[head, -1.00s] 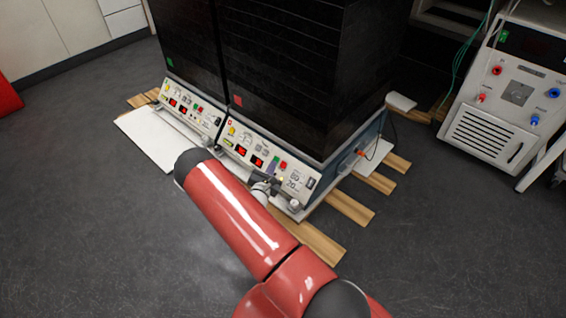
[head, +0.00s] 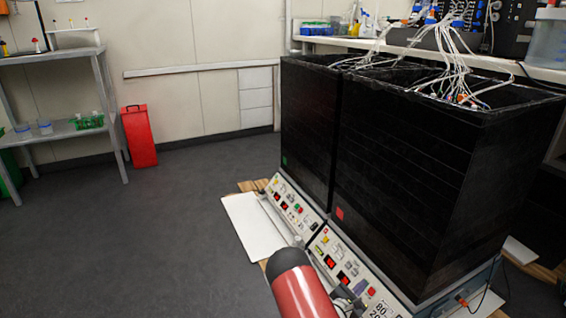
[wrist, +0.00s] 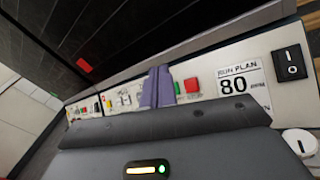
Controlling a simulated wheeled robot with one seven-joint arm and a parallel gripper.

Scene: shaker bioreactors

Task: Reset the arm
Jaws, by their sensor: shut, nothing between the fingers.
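My gripper's two purple-grey fingers (wrist: 158,88) are together and empty in the wrist view. They are in front of the control panel of the nearer shaker bioreactor, near its green and red buttons (wrist: 184,86); I cannot tell whether they touch it. A run plan label reading 80 (wrist: 236,85) and a black rocker switch (wrist: 291,64) are to their right. In the head view my red arm reaches up from the bottom edge and hides part of the nearer panel (head: 345,266). The gripper is mostly hidden there.
Two tall black shaker housings (head: 420,180) stand side by side on wooden slats, with white cables (head: 455,60) on top. A red bin (head: 139,137) and grey shelf (head: 60,128) stand further back. The left floor is clear.

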